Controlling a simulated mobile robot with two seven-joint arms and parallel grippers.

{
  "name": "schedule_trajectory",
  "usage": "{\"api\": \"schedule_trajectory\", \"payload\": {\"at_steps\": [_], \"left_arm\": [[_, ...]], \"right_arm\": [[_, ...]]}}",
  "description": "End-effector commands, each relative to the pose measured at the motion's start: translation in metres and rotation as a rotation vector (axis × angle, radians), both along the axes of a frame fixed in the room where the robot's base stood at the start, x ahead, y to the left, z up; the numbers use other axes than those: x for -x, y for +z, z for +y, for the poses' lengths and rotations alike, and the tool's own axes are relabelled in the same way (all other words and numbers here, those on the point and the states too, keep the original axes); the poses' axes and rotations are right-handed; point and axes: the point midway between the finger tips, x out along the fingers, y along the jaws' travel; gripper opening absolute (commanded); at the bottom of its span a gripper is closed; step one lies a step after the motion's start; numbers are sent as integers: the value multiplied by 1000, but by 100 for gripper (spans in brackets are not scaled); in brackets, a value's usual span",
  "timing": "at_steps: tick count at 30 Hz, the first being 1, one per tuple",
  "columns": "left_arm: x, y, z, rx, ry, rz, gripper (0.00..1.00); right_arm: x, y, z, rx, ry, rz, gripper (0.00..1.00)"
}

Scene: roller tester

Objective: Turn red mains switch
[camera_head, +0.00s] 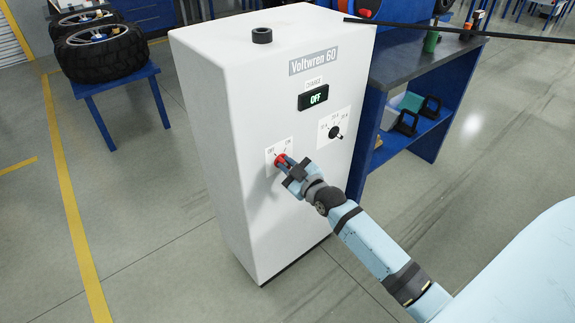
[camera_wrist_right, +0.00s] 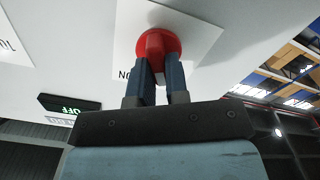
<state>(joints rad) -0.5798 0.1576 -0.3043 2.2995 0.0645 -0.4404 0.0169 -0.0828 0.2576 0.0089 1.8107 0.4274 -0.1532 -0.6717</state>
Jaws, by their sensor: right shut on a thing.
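The red mains switch (camera_head: 280,160) sits on a white label plate on the front of the white Voltwren 60 cabinet (camera_head: 262,110). My right gripper (camera_head: 286,164) is at the switch with its fingers closed around the knob. In the right wrist view the round red switch (camera_wrist_right: 158,44) shows between the two finger tips of my right gripper (camera_wrist_right: 160,66). The knob's exact angle is partly hidden by the fingers. The charge display (camera_head: 313,97) above reads OFF. My left gripper is not in view.
A black selector knob (camera_head: 334,132) is on the same panel, right of the switch. A blue workbench (camera_head: 410,60) stands close on the cabinet's right. A blue table (camera_head: 120,90) with tyres is at the left. The floor in front is clear.

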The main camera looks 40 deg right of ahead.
Motion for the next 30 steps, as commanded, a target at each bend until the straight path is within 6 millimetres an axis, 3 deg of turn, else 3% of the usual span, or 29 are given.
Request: {"api": "schedule_trajectory", "payload": {"at_steps": [4,6,8,30], "left_arm": [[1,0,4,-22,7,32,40],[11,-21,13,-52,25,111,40],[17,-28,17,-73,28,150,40],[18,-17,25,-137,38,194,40]], "right_arm": [[0,3,0,-50,0,5,0],[0,4,-1,-88,0,9,0],[0,5,-1,-128,0,11,0],[0,2,-6,-787,0,64,0]]}}
